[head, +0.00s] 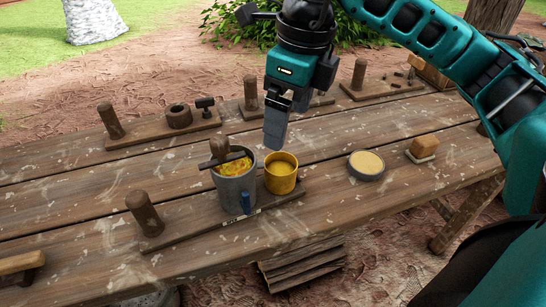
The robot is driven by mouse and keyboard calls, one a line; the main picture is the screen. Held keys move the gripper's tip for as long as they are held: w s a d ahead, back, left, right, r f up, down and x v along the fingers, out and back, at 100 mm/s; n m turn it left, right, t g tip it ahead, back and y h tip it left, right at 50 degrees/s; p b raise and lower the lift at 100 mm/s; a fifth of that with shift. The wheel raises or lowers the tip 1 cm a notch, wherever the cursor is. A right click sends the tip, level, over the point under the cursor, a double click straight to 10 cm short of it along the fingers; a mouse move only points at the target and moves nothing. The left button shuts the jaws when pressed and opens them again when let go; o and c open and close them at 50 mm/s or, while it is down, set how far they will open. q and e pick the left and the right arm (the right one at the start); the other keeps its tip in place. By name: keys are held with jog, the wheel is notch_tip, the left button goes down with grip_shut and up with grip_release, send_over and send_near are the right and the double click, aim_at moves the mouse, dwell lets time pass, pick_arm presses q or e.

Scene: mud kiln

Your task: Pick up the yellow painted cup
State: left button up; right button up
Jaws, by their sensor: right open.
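The yellow painted cup (281,177) stands upright on a wooden board on the table, right beside a grey bucket (237,188). My right gripper (276,138) comes in from the upper right and points down. In the picture its fingers are just above the cup's rim. It is open and holds nothing; the fingers overlap one another from this side, so the gap between them is hard to see. The cup is fully in view except where the bucket's side meets it. My left gripper is not in view.
The bucket holds yellow material and a wooden-handled tool. The plank table (330,140) has a round dish (366,165) and a small block on a tray (422,149) at right. Boards with pegs (110,121) stand behind; another peg (145,213) is left of the bucket.

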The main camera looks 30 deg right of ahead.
aim_at(282, 163)
jog(key=f+b, duration=0.1)
jog(key=f, duration=0.5)
jog(key=shift+a, duration=0.2)
jog(key=f, duration=0.2)
jog(key=f+b, duration=0.1)
jog(key=f, duration=0.1)
jog(key=w+f, duration=0.1)
jog(key=f, duration=0.1)
jog(key=shift+f+b, duration=0.25)
jog(key=shift+b, duration=0.05)
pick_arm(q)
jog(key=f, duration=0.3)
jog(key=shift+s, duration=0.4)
pick_arm(e)
jog(key=shift+c, duration=1.4)
jog(key=c, duration=0.9)
jog(key=shift+r, duration=0.1)
jog(key=shift+r, duration=0.1)
